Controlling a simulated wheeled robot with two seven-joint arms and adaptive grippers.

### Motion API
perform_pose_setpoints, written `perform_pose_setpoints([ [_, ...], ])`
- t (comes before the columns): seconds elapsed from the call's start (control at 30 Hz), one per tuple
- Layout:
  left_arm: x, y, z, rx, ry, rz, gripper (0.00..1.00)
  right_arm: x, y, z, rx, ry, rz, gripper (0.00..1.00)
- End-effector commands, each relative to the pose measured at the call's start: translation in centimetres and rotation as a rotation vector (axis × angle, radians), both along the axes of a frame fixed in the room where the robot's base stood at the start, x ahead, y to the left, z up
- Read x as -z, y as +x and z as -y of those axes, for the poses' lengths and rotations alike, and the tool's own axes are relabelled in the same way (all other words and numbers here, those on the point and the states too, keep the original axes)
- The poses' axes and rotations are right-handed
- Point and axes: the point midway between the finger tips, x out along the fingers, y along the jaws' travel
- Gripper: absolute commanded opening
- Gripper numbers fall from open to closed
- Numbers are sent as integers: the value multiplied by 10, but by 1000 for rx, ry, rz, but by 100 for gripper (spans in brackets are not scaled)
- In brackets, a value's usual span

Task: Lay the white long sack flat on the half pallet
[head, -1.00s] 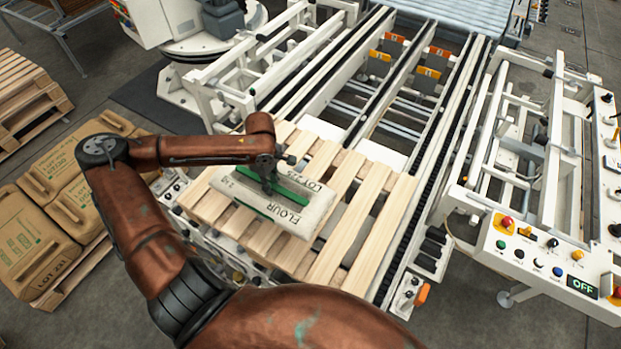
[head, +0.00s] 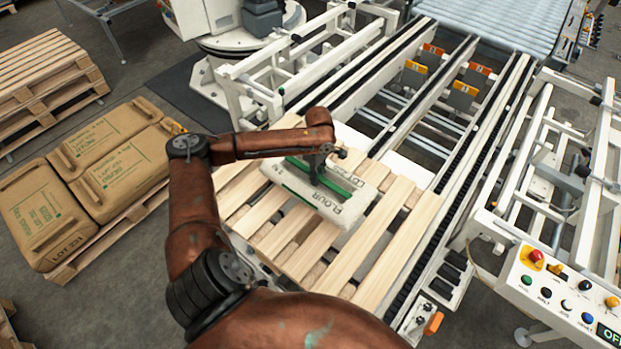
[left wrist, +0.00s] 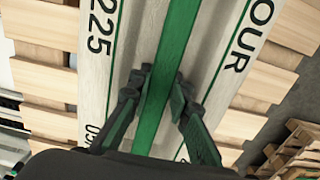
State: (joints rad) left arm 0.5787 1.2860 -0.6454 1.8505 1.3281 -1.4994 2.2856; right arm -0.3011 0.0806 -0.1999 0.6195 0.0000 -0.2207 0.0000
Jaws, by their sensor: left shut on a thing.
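The white long sack (head: 345,206) has FLOUR and LOT lettering and a green strip along its top. It looks level over the rear part of the half pallet (head: 345,262), which has pale wooden slats. I cannot tell whether its underside touches the slats. My left gripper (head: 317,180) is above the middle of the sack, shut on its green strip. In the left wrist view, the two fingers (left wrist: 158,84) stand either side of the strip, and slats show past both sides of the sack (left wrist: 212,45). My right gripper is not in view.
Brown sacks (head: 100,137) lie on another pallet (head: 105,230) at left, with stacked empty pallets (head: 45,75) behind. The half pallet sits on a conveyor frame (head: 440,235). A control panel (head: 560,290) stands at right. Front slats are bare.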

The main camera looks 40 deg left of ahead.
Motion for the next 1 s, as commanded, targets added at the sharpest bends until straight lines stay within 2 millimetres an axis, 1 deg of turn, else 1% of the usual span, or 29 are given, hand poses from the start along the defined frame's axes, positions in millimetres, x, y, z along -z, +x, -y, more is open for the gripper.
perform_pose_setpoints([
  [0.03, 3, 10, 0, -1, 1, 13, 0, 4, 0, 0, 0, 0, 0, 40],
  [0.1, 9, 16, 0, -2, 2, 14, 0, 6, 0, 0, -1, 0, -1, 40],
  [0.2, 16, 22, 0, -1, 1, 13, 0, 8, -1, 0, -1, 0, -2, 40],
  [0.47, 22, 28, -1, -1, 3, 15, 0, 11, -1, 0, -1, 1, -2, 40],
  [0.57, 30, 34, 0, -1, 2, 13, 0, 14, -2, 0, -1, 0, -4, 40],
  [0.7, 50, 33, -1, -1, 3, 11, 0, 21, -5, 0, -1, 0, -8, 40],
  [0.8, 58, 33, -1, 0, 3, 12, 0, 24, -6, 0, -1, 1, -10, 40],
  [1.0, 59, 33, 0, 0, 3, 14, 0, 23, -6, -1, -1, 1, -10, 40],
])
